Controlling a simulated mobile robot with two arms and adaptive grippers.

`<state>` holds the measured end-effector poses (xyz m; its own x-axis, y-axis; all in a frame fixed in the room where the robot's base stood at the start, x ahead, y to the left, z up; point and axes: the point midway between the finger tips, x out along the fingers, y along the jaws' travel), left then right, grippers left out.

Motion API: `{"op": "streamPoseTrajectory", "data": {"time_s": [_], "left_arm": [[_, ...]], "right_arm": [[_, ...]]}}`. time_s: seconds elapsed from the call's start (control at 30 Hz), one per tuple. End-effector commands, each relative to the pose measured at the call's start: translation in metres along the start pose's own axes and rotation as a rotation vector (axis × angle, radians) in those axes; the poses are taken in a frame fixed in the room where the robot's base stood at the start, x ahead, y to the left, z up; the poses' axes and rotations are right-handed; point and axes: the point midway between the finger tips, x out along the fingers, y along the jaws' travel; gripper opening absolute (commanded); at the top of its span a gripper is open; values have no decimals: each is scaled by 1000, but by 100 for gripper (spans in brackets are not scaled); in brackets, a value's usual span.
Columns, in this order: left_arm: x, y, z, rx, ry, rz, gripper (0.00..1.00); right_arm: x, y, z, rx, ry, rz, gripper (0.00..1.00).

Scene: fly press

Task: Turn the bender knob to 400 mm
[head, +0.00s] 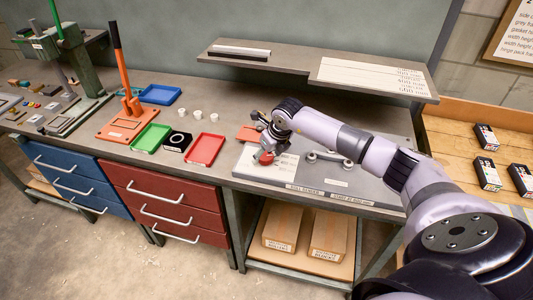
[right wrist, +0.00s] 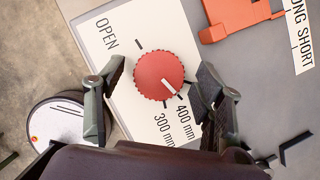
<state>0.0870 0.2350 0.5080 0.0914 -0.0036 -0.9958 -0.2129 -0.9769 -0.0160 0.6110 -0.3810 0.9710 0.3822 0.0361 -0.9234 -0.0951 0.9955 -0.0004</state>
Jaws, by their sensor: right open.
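The red bender knob (right wrist: 158,72) sits on a white dial plate (right wrist: 104,22) marked OPEN, 400 mm and 300 mm. Its white pointer line points to the lower right, toward the tick by the 400 mm label (right wrist: 187,116). My right gripper (right wrist: 157,84) is open, with one finger on each side of the knob; I cannot tell whether either finger touches it. In the head view the knob (head: 265,157) shows just below my right gripper (head: 264,148), at the bender's left end. My left gripper is not in view.
An orange-red part (right wrist: 238,18) lies beside the dial plate. Left on the bench are a red tray (head: 205,149), a green tray (head: 150,138), small white cups and an orange lever press (head: 122,120). A grey shelf (head: 290,62) overhangs the back of the bench.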

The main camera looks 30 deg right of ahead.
Motion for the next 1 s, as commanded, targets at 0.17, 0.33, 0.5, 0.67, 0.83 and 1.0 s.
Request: {"op": "streamPoseTrajectory", "data": {"time_s": [0.17, 0.33, 0.5, 0.67, 0.83, 1.0], "left_arm": [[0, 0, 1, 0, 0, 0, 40], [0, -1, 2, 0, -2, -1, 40], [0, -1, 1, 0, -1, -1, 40], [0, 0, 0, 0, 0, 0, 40], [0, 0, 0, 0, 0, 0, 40], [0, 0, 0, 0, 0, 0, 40]], "right_arm": [[0, 0, 0, 0, 1, 1, 63], [-9, 0, 0, -1, 1, 0, 63], [-40, -1, 1, -2, -3, -2, 63], [-75, -1, 0, -2, -2, -1, 63], [-104, -1, 0, -1, -1, -1, 63], [-118, 0, 0, 0, 1, 0, 63]]}}
